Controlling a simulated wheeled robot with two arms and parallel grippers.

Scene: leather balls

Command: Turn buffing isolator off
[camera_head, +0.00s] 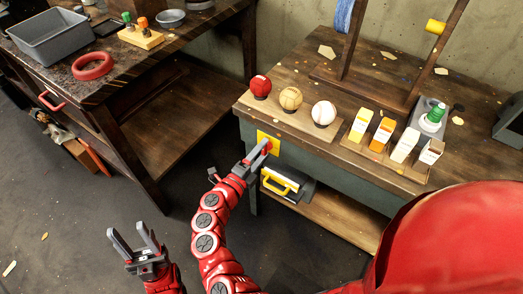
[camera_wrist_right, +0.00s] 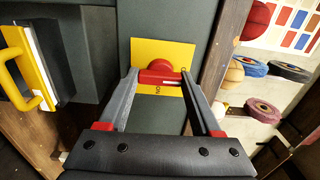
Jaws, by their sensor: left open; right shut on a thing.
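The buffing isolator is a yellow plate (camera_head: 275,136) with a red knob on the front side of the right workbench. In the right wrist view the plate (camera_wrist_right: 147,51) lies straight ahead, with small dark marks at its edges too small to read surely. The red knob (camera_wrist_right: 160,70) has a bar-shaped handle across the plate. My right gripper (camera_head: 265,148) is shut on this knob, one finger on each side; it also shows in the right wrist view (camera_wrist_right: 160,80). My left gripper (camera_head: 130,232) is open and empty over the floor at the lower left.
On the bench stand a red ball (camera_head: 261,86), a tan ball (camera_head: 290,97) and a white ball (camera_head: 324,112), with several small cartons to the right. The left bench holds a grey bin (camera_head: 55,38) and red ring (camera_head: 92,66).

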